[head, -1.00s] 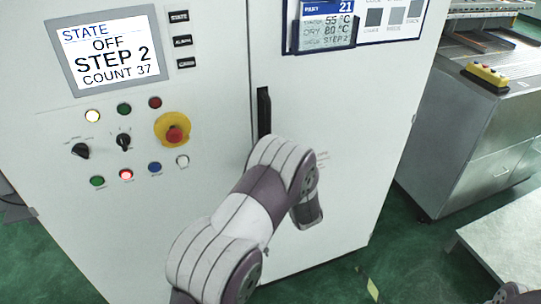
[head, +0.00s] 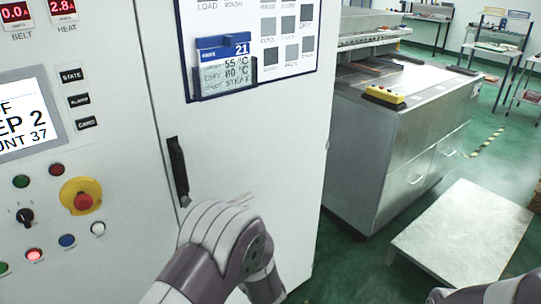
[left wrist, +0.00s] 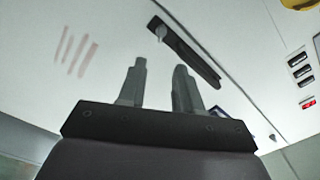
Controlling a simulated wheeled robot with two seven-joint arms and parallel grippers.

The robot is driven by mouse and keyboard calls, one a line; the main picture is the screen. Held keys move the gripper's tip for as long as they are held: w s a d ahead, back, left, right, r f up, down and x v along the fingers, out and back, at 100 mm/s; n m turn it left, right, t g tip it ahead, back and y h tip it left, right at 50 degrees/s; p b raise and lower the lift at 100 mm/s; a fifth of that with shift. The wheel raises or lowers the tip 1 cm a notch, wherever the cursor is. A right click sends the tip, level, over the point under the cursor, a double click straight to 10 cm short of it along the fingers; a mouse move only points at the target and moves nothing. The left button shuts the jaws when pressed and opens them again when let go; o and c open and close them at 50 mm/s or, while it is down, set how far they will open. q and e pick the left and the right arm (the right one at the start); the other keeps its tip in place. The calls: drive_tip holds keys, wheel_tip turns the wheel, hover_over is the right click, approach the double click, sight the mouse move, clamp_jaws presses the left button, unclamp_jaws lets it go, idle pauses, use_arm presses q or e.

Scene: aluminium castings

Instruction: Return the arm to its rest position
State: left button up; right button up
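My left arm (head: 215,250) comes in at the bottom of the head view, in front of the white cabinet (head: 240,140). Its wrist end bends down at the lower edge, and its fingertips are not visible there. In the left wrist view my left gripper (left wrist: 160,82) has two grey fingers standing apart with nothing between them. The cabinet's white face and black door handle (left wrist: 185,52) lie beyond the fingers. A bit of my right arm (head: 485,291) shows at the bottom right of the head view. Its gripper is out of sight.
The cabinet carries a yellow-and-red stop button (head: 82,200), a screen (head: 25,120) and a black handle (head: 178,170). A steel machine (head: 385,150) and a low grey platform (head: 465,235) stand right. Green floor lies between them.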

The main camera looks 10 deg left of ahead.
use_arm(q)
drive_tip(key=w+d+f+h, duration=0.1)
drive_tip(key=d+f+h, duration=0.3)
drive_tip(key=f+h, duration=0.25)
drive_tip(key=s+d+f+n+g+h, duration=0.1)
drive_tip(key=s+d+f+g+h, duration=0.45)
drive_tip(key=s+d+h, duration=0.2)
drive_tip(key=s+a+r+g, duration=0.2)
drive_tip(key=s+r, duration=0.1)
drive_tip(key=s, duration=0.3)
drive_tip(key=s+a+r+g, duration=0.2)
drive_tip(key=s+r+g, duration=0.1)
drive_tip(key=s, duration=0.4)
drive_tip(key=shift+s+a+r+n, duration=0.3)
drive_tip(key=shift+r+n, duration=0.1)
drive_tip(key=shift+r, duration=0.35)
